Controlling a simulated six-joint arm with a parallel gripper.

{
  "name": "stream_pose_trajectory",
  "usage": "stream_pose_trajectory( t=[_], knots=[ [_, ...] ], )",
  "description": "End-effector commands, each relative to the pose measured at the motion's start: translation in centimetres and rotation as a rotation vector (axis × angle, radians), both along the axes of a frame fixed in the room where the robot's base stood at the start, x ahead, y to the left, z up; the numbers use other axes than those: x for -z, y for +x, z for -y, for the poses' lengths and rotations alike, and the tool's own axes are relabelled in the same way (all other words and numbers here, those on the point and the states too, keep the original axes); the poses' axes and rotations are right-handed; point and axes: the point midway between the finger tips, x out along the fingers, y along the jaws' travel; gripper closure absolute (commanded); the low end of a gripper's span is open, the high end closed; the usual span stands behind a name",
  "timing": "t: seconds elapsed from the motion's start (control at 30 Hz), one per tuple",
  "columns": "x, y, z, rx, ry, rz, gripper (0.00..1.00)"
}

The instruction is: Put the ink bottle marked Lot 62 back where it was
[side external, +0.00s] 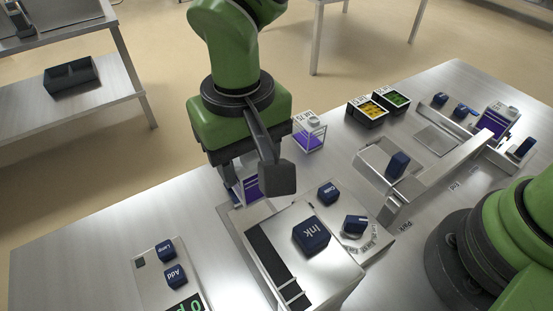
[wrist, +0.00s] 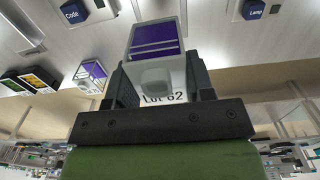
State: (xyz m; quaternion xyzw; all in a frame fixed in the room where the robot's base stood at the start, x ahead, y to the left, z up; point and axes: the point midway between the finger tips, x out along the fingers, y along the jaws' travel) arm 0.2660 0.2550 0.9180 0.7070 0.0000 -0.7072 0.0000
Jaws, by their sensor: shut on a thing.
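My gripper (wrist: 158,82) is shut on a squarish clear ink bottle (wrist: 157,38) with purple ink and a pale cap; "Lot 62" shows beside it in the wrist view. In the side view my gripper (side external: 243,178) is behind the machine with the Ink button, and the held bottle (side external: 251,189) shows only in part below it. I cannot tell whether it touches the table. A second purple ink bottle (side external: 309,137), with a label I cannot read, stands to the right of my gripper; it also shows in the wrist view (wrist: 90,72). A third purple bottle (side external: 494,122) stands at the far right.
The machine (side external: 318,269) with the blue Ink button (side external: 311,236) and a dial (side external: 354,226) stands in front of my gripper. Two black bins (side external: 367,117) hold orange and green items. A metal rail fixture (side external: 440,160) is at right. A button panel (side external: 160,275) is front left; bare table lies left.

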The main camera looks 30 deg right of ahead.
Motion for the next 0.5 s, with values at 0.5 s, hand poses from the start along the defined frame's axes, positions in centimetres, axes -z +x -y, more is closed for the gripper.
stream_pose_trajectory(
  t=[0.5],
  knots=[
    [0.4,9.7,15.4,0.476,0.000,0.000,0.81]
  ],
)
